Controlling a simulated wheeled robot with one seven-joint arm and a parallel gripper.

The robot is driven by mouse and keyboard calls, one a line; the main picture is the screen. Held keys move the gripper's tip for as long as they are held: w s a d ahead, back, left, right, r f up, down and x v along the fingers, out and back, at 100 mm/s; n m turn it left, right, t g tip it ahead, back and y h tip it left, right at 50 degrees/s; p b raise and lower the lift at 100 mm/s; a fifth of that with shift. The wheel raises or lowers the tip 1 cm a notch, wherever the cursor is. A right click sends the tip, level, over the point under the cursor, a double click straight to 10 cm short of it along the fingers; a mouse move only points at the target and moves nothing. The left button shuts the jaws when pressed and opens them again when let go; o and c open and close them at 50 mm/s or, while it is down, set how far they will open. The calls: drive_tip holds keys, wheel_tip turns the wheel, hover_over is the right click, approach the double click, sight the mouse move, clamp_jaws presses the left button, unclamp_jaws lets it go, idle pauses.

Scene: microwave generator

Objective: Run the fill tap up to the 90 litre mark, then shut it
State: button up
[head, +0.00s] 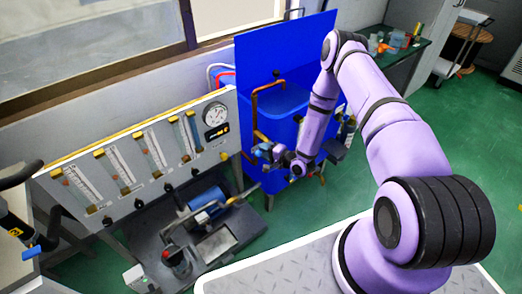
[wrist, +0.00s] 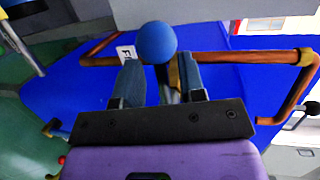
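The fill tap's round blue knob (wrist: 155,42) shows in the wrist view, on a copper pipe (wrist: 230,57) in front of the blue tank. A white tag (wrist: 126,52) with a letter F is beside it. My gripper (wrist: 160,72) is open, its two dark fingers apart with their tips close to the knob; contact cannot be told. In the head view my gripper (head: 266,151) is at the front left of the blue tank (head: 285,112), by the copper pipe (head: 256,110). No litre mark or water level is readable.
A panel with slanted flow tubes and a round gauge (head: 215,115) stands left of the tank. A blue pump (head: 208,200) sits on the low grey base below it. A green bench (head: 400,50) with small items is behind right. Green floor is clear at right.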

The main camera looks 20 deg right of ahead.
drive_tip(key=v, duration=0.8)
drive_tip(key=shift+s, duration=0.3)
drive_tip(key=shift+r, duration=0.1)
drive_tip(key=s+a+r+n+g+y, duration=0.1)
drive_tip(key=a+r+n+g+y, duration=0.2)
drive_tip(key=r, duration=0.9)
drive_tip(key=s+a+r+n+g+y, duration=0.15)
drive_tip(key=a+r+n+g, duration=0.3)
drive_tip(key=r, duration=0.65)
drive_tip(key=s+a+r+n+g+y, duration=0.1)
drive_tip(key=a+r+n+g+y, duration=0.3)
drive_tip(key=r, duration=0.8)
drive_tip(key=s+d+r+t+h, duration=0.1)
drive_tip(key=s+d+r+h, duration=0.3)
drive_tip(key=s+r+h, duration=0.4)
drive_tip(key=s+d+r+t+h, duration=0.2)
drive_tip(key=s+d+r+h, duration=0.3)
drive_tip(key=s+r, duration=0.8)
drive_tip(key=s+h, duration=0.3)
drive_tip(key=s, duration=0.2)
drive_tip(key=shift+n+h, duration=0.35)
